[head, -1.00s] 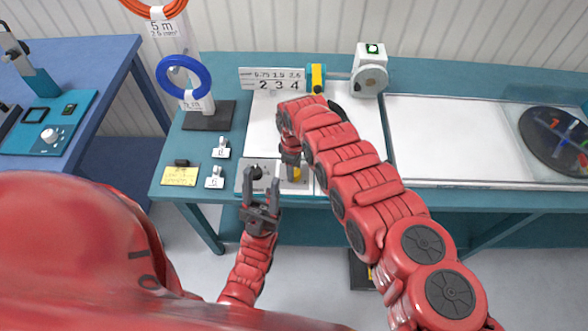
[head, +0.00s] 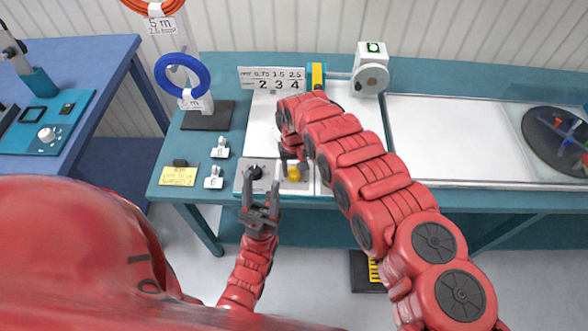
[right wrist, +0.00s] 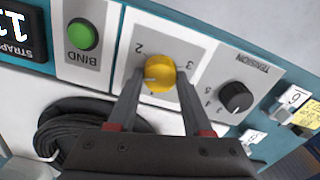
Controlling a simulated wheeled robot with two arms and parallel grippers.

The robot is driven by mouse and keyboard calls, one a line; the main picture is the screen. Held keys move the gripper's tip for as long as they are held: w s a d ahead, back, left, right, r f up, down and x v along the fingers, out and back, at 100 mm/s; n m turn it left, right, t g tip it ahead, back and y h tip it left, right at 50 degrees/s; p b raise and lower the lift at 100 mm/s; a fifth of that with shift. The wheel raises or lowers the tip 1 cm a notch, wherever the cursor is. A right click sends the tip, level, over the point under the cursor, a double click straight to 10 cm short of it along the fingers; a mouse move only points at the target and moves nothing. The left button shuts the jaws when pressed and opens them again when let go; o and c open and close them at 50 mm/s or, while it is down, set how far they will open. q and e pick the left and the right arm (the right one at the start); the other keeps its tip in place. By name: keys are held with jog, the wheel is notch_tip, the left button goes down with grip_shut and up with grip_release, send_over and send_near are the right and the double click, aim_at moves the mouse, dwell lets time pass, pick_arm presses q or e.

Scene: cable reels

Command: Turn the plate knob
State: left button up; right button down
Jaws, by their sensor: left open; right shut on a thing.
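A yellow knob (right wrist: 160,73) sits on a light panel marked with 2 and 3. Its white pointer line points to the left in the right wrist view. In the head view the knob (head: 294,174) is at the front edge of the bench, partly hidden by my right gripper (head: 291,160). In the right wrist view my right gripper (right wrist: 159,80) has one finger on each side of the knob and is shut on it. My left gripper (head: 262,190) is open and empty, in front of the bench and just below the black tension knob (head: 255,173).
A green BIND button (right wrist: 82,34) and a black cable coil (right wrist: 75,122) lie left of the knob in the right wrist view. Small white tagged blocks (head: 213,178) and a yellow note (head: 179,176) are to the left. A blue reel (head: 182,77) stands behind them.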

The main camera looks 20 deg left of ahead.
jog(key=m+b, duration=0.1)
jog(key=m, duration=0.1)
jog(key=shift+f+m, duration=0.1)
jog(key=shift+m, duration=0.3)
jog(key=shift+m+b, duration=0.35)
jog(key=shift+m, duration=0.45)
jog(key=shift+m+b, duration=1.2)
jog(key=shift+m, duration=0.7)
jog(key=shift+c, duration=1.6)
grip_release()
jog(key=shift+r, duration=0.2)
